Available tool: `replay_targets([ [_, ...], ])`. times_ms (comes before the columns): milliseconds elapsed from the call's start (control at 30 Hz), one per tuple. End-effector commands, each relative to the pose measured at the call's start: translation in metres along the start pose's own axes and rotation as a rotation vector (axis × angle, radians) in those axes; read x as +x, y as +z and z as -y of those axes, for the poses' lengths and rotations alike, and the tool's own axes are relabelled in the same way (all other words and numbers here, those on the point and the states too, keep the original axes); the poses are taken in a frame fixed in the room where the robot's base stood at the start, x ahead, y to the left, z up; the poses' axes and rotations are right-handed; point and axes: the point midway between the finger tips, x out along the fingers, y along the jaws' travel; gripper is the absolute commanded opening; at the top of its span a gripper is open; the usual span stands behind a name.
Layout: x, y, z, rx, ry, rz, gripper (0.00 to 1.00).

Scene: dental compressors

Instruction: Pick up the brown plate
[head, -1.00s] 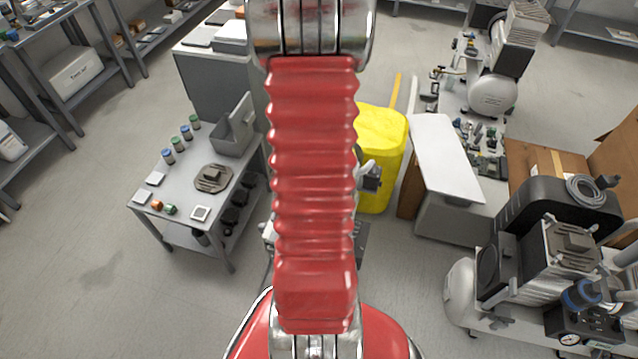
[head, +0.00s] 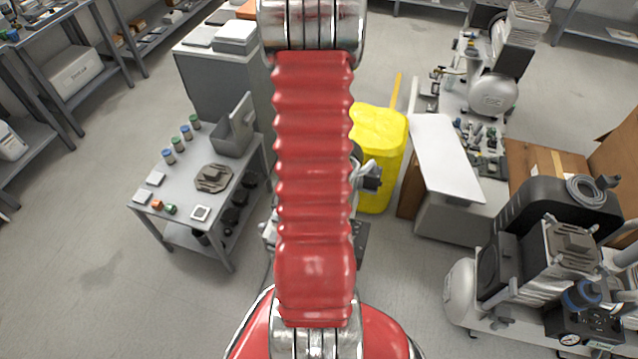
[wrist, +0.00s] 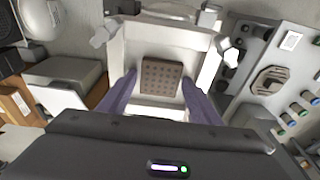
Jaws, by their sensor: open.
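A brown square plate (wrist: 161,77) with rows of small holes shows in the wrist view, lying on a pale, tray-like surface (wrist: 142,48). My gripper (wrist: 160,73) is open, with one dark purplish finger to each side of the plate in the picture. Nothing is held. I cannot tell how far the fingertips are above the plate. In the head view my red arm hides the brown square plate and most of my gripper.
A grey table (head: 180,195) at left carries an octagonal grey-brown piece (head: 214,178), jars, small blocks and an open bin (head: 236,130). A yellow container (head: 380,150) stands behind my arm. A compressor (head: 550,255) stands at right. Floor at front left is clear.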

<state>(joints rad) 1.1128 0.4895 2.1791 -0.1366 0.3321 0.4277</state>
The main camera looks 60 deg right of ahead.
Motion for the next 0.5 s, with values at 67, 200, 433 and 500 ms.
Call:
replay_targets([
  [67, -0.0001, 0.0000, -0.0001, 0.000, 0.000, 0.000, 0.58],
  [200, -0.0001, 0.0001, -0.0001, 0.000, 0.000, 0.000, 0.58],
  [433, -0.0001, 0.0001, -0.0002, 0.000, 0.000, 0.000, 0.45],
  [500, -0.0001, 0.0001, -0.0002, 0.000, 0.000, 0.000, 0.40],
])
